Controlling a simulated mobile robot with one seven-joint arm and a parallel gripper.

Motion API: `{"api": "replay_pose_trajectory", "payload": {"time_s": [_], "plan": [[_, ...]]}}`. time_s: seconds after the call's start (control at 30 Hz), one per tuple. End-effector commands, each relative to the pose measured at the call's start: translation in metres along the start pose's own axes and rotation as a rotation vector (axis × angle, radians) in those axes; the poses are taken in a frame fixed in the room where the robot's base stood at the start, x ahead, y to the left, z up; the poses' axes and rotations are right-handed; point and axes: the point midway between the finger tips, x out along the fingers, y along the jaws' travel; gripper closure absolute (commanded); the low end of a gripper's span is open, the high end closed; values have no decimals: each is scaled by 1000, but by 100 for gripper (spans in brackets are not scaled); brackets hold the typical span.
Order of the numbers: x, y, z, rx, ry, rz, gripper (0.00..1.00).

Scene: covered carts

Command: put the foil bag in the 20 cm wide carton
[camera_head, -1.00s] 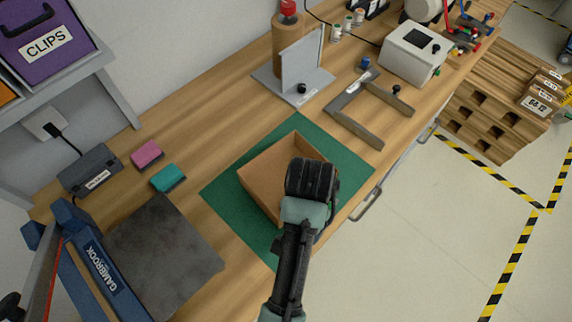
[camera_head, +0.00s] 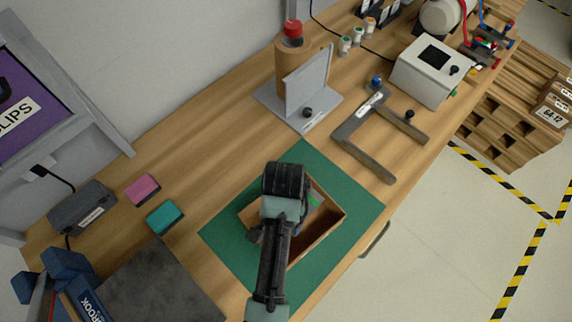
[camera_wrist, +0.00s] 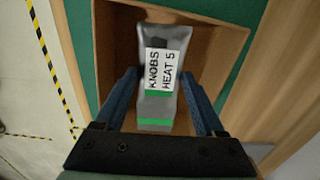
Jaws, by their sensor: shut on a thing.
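The foil bag (camera_wrist: 162,50) is silver-grey with green bands and a white label reading "KNOBS HEAT 5". My gripper (camera_wrist: 160,80) is shut on it, with one blue finger on each side. The open brown carton (camera_wrist: 106,50) lies behind the bag in the wrist view, so the bag is over or inside its opening; its exact height is unclear. In the head view the carton (camera_head: 328,222) sits on a green mat, and my gripper (camera_head: 300,202) is above it, its fingers mostly hidden by my wrist.
The green mat (camera_head: 345,185) lies on the wooden bench. A grey U-shaped fixture (camera_head: 362,160) and an angle plate (camera_head: 308,85) stand behind. Pink (camera_head: 142,189) and teal (camera_head: 165,217) blocks and a dark plate (camera_head: 155,285) are at left. The bench's front edge is close to the carton.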

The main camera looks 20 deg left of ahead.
Motion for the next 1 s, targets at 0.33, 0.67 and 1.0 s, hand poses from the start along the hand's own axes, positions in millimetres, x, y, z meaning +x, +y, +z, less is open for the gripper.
{"api": "replay_pose_trajectory", "payload": {"time_s": [0.33,0.67,1.0], "plan": [[41,0,0,0,-2,2,85],[51,0,0,0,1,-1,85],[54,0,0,0,1,-1,0]]}}
